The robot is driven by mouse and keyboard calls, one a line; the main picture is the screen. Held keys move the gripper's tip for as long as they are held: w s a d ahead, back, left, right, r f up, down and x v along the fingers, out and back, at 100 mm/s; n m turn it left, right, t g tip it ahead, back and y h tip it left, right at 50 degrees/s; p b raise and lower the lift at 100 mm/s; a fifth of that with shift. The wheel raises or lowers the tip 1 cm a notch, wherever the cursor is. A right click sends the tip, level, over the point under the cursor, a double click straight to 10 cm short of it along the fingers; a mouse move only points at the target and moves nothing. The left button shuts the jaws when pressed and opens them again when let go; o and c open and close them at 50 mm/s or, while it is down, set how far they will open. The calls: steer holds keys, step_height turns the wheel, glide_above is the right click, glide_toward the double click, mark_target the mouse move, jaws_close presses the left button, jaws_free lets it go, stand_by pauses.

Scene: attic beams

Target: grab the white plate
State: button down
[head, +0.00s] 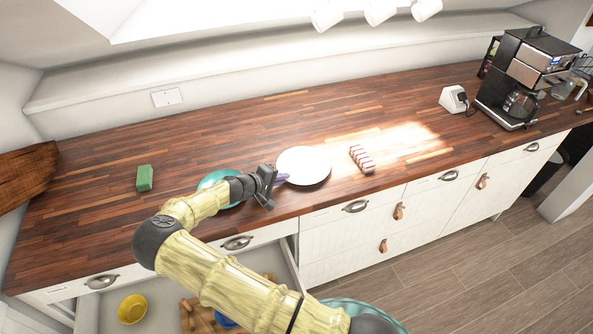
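The white plate (308,160) lies flat on the wooden countertop, near its front edge. My gripper (280,180) is at the plate's left edge, low over the counter. A small purple piece shows between the gripper and the plate; I cannot tell whether it is part of the gripper or a separate thing. The fingers are too small and partly hidden, so I cannot tell their opening or whether they touch the rim.
A teal dish (208,181) is partly behind my arm. A green sponge (144,178) lies left. A small ribbed rack-like object (362,158) sits right of the plate. A coffee machine (522,80) stands far right. An open drawer below holds a yellow bowl (132,309).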

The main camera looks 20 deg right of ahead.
step_height(320, 180, up, 10)
steer(key=b, duration=0.2)
steer(key=shift+b, duration=0.35)
